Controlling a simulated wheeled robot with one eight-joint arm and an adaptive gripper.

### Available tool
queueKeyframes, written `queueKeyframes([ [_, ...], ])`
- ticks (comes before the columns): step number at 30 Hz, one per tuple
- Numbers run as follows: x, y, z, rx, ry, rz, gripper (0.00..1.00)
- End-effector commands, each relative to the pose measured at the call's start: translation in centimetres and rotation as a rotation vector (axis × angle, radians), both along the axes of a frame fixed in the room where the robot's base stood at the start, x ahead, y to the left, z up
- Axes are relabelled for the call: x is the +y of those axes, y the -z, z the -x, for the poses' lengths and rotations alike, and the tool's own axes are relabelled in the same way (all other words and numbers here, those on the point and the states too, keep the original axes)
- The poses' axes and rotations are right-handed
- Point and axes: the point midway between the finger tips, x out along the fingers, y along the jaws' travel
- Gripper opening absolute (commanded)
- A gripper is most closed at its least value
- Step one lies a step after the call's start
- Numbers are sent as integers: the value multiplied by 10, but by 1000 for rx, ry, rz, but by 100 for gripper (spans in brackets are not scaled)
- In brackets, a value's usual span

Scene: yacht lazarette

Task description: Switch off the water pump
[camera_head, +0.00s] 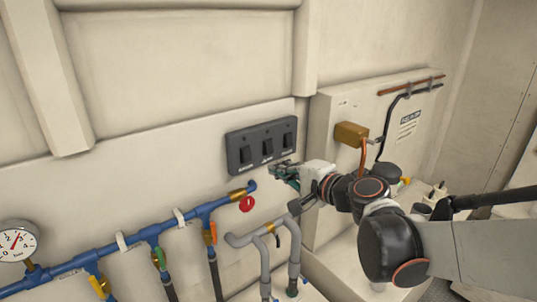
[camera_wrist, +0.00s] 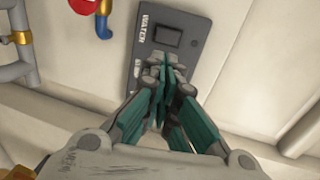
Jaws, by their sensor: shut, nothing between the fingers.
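A dark grey switch panel (camera_head: 258,135) with three black rocker switches in a row is on the pale wall in the head view. Its labels are too small to read there. In the wrist view the panel (camera_wrist: 195,22) appears turned, with one black rocker (camera_wrist: 167,36) and a label beside it beginning "WATER". This is the leftmost rocker (camera_head: 246,155) in the head view. My gripper (camera_head: 278,172) is shut and empty at the panel's lower right. In the wrist view its fingertips (camera_wrist: 165,76) cover the other rockers; contact cannot be told.
Below the panel run a blue pipe (camera_head: 140,236) with coloured valve handles and grey pipes (camera_head: 262,236). A red round handle (camera_head: 247,204) sits close to the lower left of my gripper. A brass box (camera_head: 351,134) and cables are at right. The wall above is clear.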

Motion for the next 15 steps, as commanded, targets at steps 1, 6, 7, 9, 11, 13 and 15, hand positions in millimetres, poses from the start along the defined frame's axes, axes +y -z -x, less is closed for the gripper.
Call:
queueKeyframes([
  [1,6,2,-8,0,-2,0,0],
  [6,22,8,-31,0,-2,0,0],
  [7,25,8,-36,0,-3,0,0],
  [9,31,11,-46,0,-1,1,0],
  [11,37,13,-53,0,-2,0,0],
  [13,42,14,-61,0,-1,1,0],
  [15,46,16,-68,-1,0,1,0],
])
